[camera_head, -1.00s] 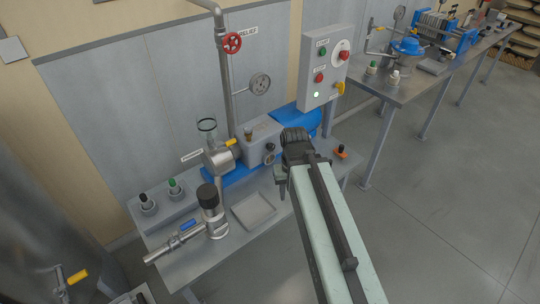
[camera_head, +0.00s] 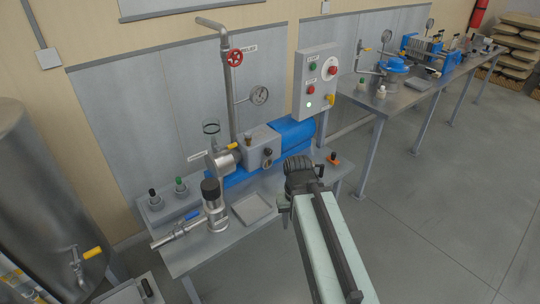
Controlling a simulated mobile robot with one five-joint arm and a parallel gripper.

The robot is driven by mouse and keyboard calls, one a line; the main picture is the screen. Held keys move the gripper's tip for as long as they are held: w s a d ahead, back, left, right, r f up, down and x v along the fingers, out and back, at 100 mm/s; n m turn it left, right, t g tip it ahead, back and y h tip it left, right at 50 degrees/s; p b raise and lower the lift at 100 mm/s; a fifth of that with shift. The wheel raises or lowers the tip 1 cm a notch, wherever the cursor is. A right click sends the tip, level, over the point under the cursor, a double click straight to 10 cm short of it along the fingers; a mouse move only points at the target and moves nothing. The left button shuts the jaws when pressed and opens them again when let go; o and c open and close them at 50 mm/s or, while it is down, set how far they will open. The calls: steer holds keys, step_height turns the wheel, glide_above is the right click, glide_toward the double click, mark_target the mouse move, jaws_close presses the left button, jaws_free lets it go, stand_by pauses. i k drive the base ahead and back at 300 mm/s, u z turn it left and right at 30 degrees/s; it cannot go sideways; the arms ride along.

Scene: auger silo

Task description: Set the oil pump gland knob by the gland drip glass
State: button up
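The oil pump unit stands on the near bench, with a grey housing (camera_head: 258,143) and a blue motor body (camera_head: 297,132). A small black knob (camera_head: 267,152) sits on the front of the housing; I cannot tell for certain that it is the gland knob. A clear glass cup (camera_head: 211,128) stands above the round metal pump head (camera_head: 222,162); its contents are too small to read. My gripper (camera_head: 287,208) is at the end of my arm, in front of the bench's right part, apart from the knob. Its fingers are mostly hidden by the arm.
A control box (camera_head: 317,80) with buttons and a lit green lamp stands behind the bench. A red valve wheel (camera_head: 235,58) and a gauge (camera_head: 259,95) are on the pipe. A shallow tray (camera_head: 254,209) lies on the bench. Open floor (camera_head: 440,190) is at the right.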

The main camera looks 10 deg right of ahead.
mark_target(268, 151)
steer(key=u, duration=0.25)
steer(key=i, duration=1.05)
steer(key=u, duration=0.8)
steer(key=k, duration=0.75)
steer(key=u, duration=0.2)
steer(key=i, duration=0.95)
steer(key=z, duration=0.1)
